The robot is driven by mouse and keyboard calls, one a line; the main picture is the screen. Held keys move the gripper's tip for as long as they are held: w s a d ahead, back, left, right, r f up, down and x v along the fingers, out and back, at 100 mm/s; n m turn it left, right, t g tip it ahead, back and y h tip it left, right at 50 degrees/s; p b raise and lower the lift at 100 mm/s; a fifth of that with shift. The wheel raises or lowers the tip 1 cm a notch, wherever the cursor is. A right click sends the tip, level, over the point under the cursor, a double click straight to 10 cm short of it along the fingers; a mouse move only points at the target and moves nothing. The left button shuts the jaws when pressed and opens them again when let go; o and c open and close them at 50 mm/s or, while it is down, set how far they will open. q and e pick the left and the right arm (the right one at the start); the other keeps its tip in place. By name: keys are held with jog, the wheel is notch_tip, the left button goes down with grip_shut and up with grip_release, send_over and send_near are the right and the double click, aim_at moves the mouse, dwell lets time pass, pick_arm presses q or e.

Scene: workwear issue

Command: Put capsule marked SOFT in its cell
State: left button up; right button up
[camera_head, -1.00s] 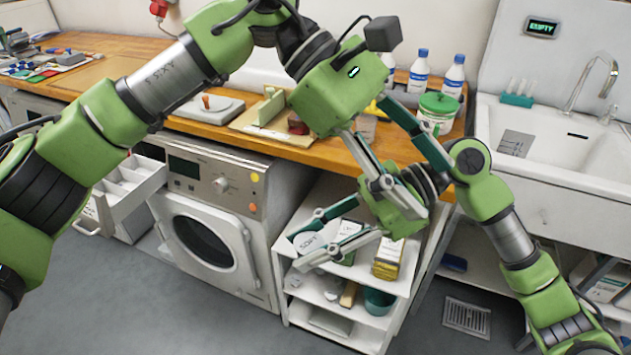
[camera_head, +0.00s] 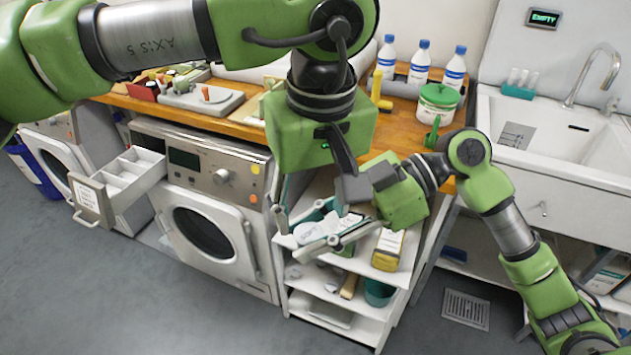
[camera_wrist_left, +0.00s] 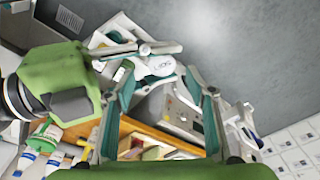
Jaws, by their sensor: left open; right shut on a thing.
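The capsule marked SOFT (camera_head: 310,228) is white and rounded. It is in my right gripper (camera_head: 318,232), above the shelf unit in the head view. An open drawer with white divided cells (camera_head: 158,158) stands at left; cell labels are not readable.
The shelf unit (camera_head: 330,318) holds a yellow box (camera_head: 388,249) and a teal cup (camera_head: 379,292). A front-loading machine (camera_head: 205,230) stands between drawer and shelf. Bottles (camera_head: 420,62) and a green-lidded tub (camera_head: 438,106) stand on the counter. Floor is free at lower left.

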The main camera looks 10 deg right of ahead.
aim_at(313, 233)
pick_arm(q)
jog(key=f, duration=0.5)
jog(key=shift+w+f, duration=0.35)
jog(key=shift+f, duration=0.05)
jog(key=shift+c, duration=0.4)
jog(key=c, duration=1.1)
pick_arm(e)
jog(key=o, duration=1.1)
